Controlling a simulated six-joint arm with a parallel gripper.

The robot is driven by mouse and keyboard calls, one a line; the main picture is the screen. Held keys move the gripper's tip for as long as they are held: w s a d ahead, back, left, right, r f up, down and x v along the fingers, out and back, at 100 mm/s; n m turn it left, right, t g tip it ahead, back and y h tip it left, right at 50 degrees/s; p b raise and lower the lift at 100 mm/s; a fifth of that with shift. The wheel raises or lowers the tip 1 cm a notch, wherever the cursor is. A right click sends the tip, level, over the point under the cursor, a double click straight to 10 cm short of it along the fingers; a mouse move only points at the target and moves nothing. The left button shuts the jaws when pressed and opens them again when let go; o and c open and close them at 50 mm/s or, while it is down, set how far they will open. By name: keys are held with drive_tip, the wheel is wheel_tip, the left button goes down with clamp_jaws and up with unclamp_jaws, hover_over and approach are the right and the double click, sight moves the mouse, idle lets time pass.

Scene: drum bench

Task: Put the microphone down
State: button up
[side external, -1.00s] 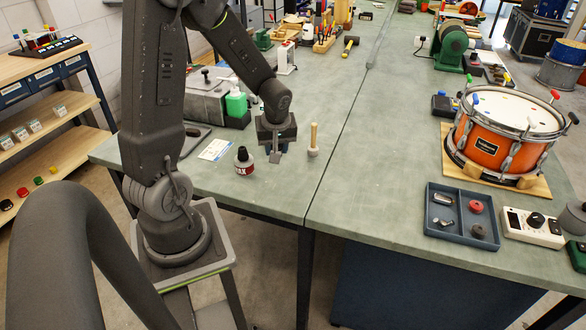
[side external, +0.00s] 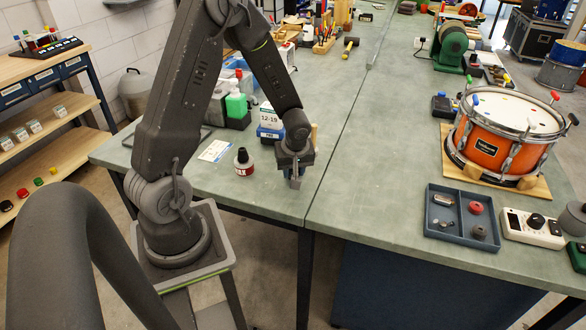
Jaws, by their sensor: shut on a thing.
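My gripper (side external: 295,182) hangs low over the near part of the left bench, close to its right edge. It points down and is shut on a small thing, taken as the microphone. The microphone is mostly hidden by the gripper, and its shape cannot be made out. Whether it touches the bench top (side external: 262,196) cannot be told.
A dark bottle with a red label (side external: 244,164) stands left of my gripper. A wooden handle (side external: 315,133) shows just behind it. A box marked 12-19 (side external: 270,120) and a green bottle (side external: 236,104) stand farther back. Across the seam are a blue tray (side external: 435,232) and an orange drum (side external: 487,145).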

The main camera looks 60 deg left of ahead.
drive_tip(key=shift+f, duration=0.2)
drive_tip(key=o, duration=0.9)
drive_tip(key=shift+r, duration=0.1)
drive_tip(key=w+v, duration=0.1)
drive_tip(key=v, duration=1.1)
drive_tip(key=s+d+r+m+t+h, duration=0.1)
drive_tip(key=s+d+r+m, duration=0.3)
drive_tip(key=d+m, duration=0.1)
drive_tip(key=s+d+r+m+t+h, duration=0.1)
drive_tip(key=s+d+r+m+t, duration=0.1)
drive_tip(key=s+d+r+m, duration=0.2)
drive_tip(key=s+d+r+m+t+h, duration=0.1)
drive_tip(key=s+d+r+m, duration=0.3)
drive_tip(key=d+r+m, duration=0.1)
drive_tip(key=shift+s+d+r+m+t, duration=0.1)
drive_tip(key=shift+d+r+m+t, duration=0.1)
drive_tip(key=shift+d+m, duration=0.3)
drive_tip(key=shift+d+r+m+t, duration=0.2)
drive_tip(key=shift+d, duration=0.55)
